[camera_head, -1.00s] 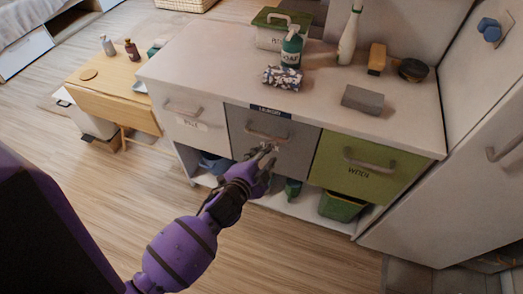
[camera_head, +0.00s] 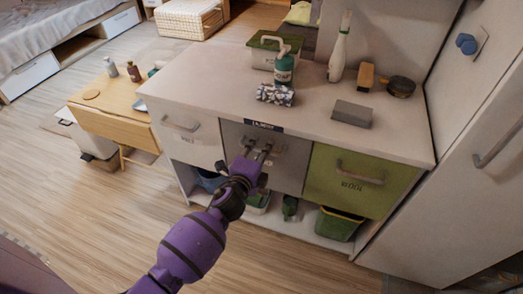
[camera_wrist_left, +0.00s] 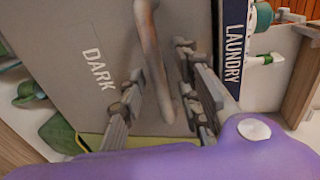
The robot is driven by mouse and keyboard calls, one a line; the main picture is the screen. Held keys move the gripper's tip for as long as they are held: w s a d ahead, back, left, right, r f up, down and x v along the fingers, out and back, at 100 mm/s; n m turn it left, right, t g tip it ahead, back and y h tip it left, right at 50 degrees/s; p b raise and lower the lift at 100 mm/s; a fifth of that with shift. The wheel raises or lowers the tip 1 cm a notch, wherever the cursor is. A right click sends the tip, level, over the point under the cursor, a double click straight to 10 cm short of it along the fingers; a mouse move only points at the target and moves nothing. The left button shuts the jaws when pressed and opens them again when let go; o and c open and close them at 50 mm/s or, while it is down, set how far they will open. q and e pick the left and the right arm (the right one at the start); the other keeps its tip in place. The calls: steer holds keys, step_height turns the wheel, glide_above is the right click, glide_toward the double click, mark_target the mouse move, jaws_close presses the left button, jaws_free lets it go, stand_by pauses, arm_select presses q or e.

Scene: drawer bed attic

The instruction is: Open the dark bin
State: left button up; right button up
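The dark bin (camera_head: 292,172) is the grey middle front of the cabinet, flat in line with its neighbours. In the left wrist view its grey face (camera_wrist_left: 70,25) carries the word DARK and a curved bar handle (camera_wrist_left: 150,45). My left gripper (camera_head: 257,154) is at this handle. In the left wrist view the fingers of my left gripper (camera_wrist_left: 158,92) are spread on either side of the bar, with a gap showing, so it looks open. Whether a finger touches the bar I cannot tell. My right gripper is in neither current view.
A white bin (camera_head: 190,143) is to the left and a green WOOL bin (camera_head: 345,193) to the right. Open floor (camera_head: 110,215) lies in front.

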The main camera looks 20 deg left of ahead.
arm_select(q)
steer(key=shift+w+f, duration=0.1)
steer(key=shift+w, duration=0.4)
steer(key=shift+c, duration=0.5)
jaws_close()
arm_select(e)
steer(key=shift+w, duration=0.1)
steer(key=shift+d, duration=0.1)
arm_select(q)
steer(key=shift+s, duration=0.1)
